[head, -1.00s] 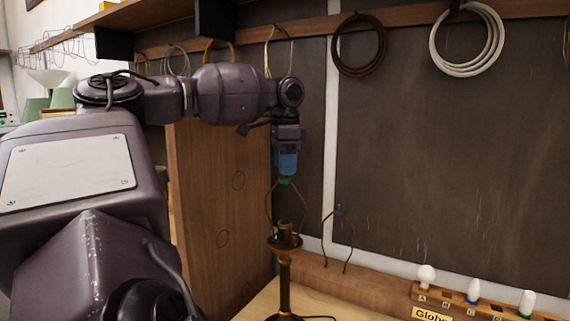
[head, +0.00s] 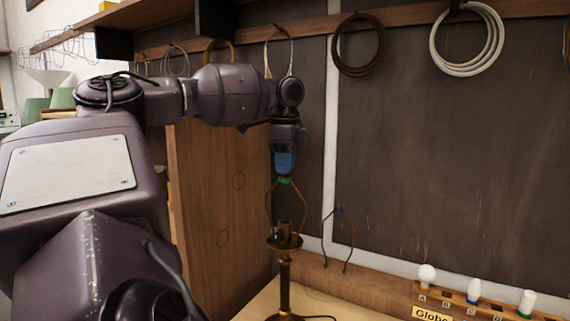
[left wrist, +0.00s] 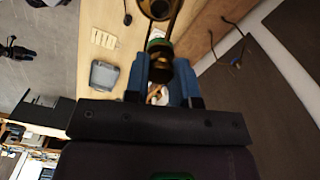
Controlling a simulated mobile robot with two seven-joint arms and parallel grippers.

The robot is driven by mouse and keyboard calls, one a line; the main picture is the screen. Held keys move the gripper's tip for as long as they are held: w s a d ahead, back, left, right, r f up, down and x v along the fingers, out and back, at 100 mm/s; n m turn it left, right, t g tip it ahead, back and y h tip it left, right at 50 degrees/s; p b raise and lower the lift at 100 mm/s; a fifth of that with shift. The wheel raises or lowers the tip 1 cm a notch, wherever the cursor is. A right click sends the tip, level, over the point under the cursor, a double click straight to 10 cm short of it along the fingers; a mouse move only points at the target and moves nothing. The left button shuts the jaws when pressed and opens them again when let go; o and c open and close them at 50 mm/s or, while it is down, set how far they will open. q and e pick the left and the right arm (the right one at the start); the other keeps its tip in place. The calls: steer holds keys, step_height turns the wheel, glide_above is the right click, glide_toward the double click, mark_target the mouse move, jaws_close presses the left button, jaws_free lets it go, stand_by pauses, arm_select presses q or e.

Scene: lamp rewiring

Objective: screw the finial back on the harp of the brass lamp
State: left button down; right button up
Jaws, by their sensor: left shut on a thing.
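The brass lamp (head: 285,285) stands upright on the bench, its harp (head: 267,203) rising from around the socket to a green-marked top (head: 285,181). My left gripper (head: 285,172) points down right at the harp's top. In the left wrist view the gripper (left wrist: 163,88) is shut on the small brass finial (left wrist: 161,70), between its two blue fingers. The green mark (left wrist: 155,45) lies just beyond the finial, close to it. I cannot tell whether the threads are engaged. My right gripper is in neither view.
A second harp with a blue mark (head: 338,211) stands by the back wall. A rack of bulbs (head: 455,301) is at the front right. A wooden panel (head: 222,200) stands left of the lamp. Coils of cord (head: 360,44) hang above. A grey tray (left wrist: 105,76) shows in the wrist view.

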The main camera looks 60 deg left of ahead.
arm_select(q)
steer(key=shift+m, duration=1.6)
steer(key=shift+m, duration=0.7)
steer(key=m, duration=0.4)
steer(key=shift+f+m, duration=0.1)
steer(key=shift+m, duration=1.3)
steer(key=m, duration=0.3)
steer(key=shift+b, duration=0.3)
steer(key=m, duration=0.5)
